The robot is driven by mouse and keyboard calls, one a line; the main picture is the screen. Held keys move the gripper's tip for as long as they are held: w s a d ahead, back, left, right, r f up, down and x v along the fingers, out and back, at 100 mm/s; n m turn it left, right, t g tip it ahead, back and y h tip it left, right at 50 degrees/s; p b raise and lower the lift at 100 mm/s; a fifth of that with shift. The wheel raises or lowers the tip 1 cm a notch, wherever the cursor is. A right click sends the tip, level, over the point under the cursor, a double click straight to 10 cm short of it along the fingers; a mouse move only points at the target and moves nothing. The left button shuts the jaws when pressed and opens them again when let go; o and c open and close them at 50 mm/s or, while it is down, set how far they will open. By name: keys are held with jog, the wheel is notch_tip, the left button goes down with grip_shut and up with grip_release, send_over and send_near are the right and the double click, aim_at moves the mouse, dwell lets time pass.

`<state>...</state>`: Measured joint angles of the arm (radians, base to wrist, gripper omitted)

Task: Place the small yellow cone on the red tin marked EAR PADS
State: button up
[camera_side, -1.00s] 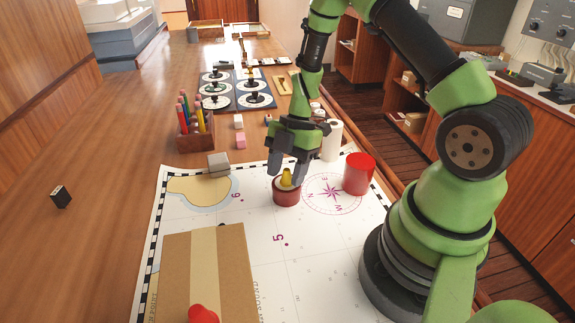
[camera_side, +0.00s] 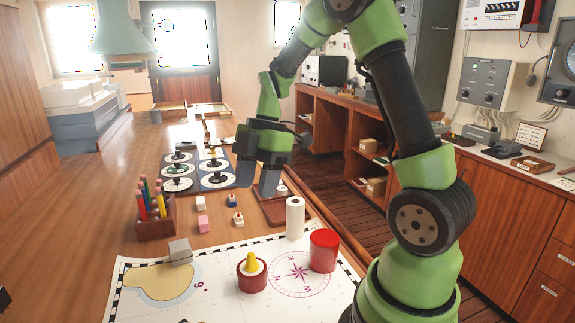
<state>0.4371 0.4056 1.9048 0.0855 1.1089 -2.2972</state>
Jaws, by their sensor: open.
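The small yellow cone (camera_side: 251,263) stands upright on top of a low red tin (camera_side: 251,280) on the chart, left of the compass rose. A pale disc shows around the cone's foot on the tin. Any marking on the tin is too small to read. My gripper (camera_side: 258,178) is open and empty, raised well above and behind the cone and tin, apart from both.
A taller red cylinder (camera_side: 324,251) stands right of the tin, with a white roll (camera_side: 295,217) behind it. A grey block (camera_side: 180,251) sits at the chart's back edge. A wooden pen holder (camera_side: 155,226) and small blocks stand beyond.

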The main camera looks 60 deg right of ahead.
jog(key=s+a+r+m+t, duration=0.3)
jog(key=s+a+r+m, duration=0.2)
jog(key=m, duration=0.4)
jog(key=s+a+r+m+t+h, duration=0.1)
jog(key=s+a+r+m+t, duration=0.2)
jog(key=s+r+m, duration=0.3)
jog(key=s+a+m, duration=0.1)
jog(key=s+m, duration=0.1)
jog(key=m, duration=0.2)
jog(key=shift+a+t+h, duration=0.3)
jog(key=shift+a, duration=0.1)
